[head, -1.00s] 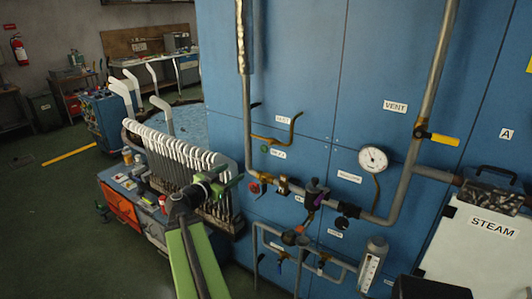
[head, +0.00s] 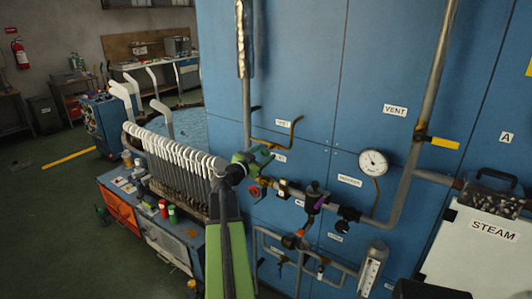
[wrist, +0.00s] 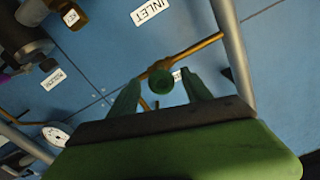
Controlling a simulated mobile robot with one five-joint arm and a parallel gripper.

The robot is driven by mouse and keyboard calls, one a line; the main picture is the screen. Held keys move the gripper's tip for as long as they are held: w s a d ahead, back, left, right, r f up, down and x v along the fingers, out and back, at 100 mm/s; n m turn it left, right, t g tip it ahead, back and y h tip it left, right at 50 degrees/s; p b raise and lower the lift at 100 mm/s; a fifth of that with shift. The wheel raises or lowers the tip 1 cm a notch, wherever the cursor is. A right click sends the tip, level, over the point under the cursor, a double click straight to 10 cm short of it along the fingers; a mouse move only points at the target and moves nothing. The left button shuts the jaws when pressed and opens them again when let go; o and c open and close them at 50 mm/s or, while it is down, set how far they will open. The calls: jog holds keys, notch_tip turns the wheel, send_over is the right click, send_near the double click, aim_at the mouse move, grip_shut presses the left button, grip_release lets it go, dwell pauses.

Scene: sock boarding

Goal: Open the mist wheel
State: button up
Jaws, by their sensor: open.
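The mist wheel (wrist: 161,81) is a small round green knob on a thin brass pipe against the blue panel. In the wrist view it shows between the two green fingers of my gripper (wrist: 160,76), which are apart, with a gap on each side of it. I cannot tell how far the fingertips are from the wheel in depth. In the head view my gripper (head: 262,158) is in front of the wheel's place and hides it. A small white label (head: 280,158) shows just right of the gripper, its text too small to read.
A red knob (head: 254,191) and brass valve (head: 284,190) sit just below my gripper. A grey pipe (head: 438,80), pressure gauge (head: 373,162) and yellow lever (head: 444,143) are to the right. A rack of white sock forms (head: 172,150) stands close on the left.

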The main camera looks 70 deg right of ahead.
jog(key=shift+x, duration=1.1)
grip_shut()
jog(key=shift+d, duration=0.1)
